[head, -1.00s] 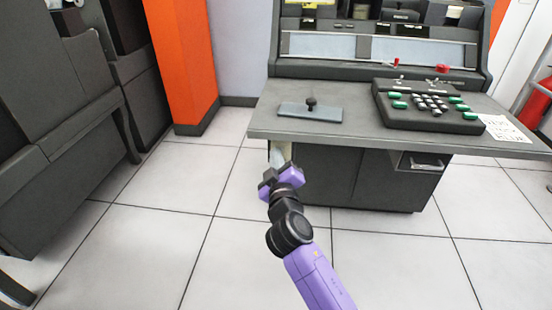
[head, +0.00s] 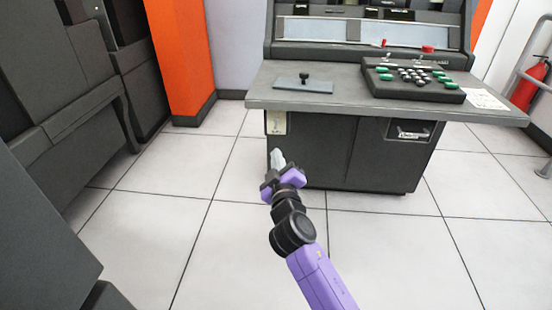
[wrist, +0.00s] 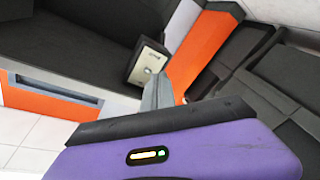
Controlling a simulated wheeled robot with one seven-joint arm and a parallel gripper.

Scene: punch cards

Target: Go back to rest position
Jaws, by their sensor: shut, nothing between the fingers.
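My gripper (head: 277,158) is at the end of my purple and black arm, in the middle of the head view. Its light grey fingers are together and empty. It is in front of the left part of the dark console desk (head: 262,90), below the desktop's level and apart from it, as far as I can tell. In the wrist view the shut fingers (wrist: 158,92) point up toward a small pale plate with a round button or lock (wrist: 148,62).
On the desktop are a keypad with green and white keys (head: 413,79) and a flat grey plate with a black knob (head: 303,82). Dark cabinets (head: 60,90) stand at the left beside an orange pillar (head: 183,60). A red extinguisher (head: 528,88) is at the far right. Tiled floor (head: 400,240) is open in front.

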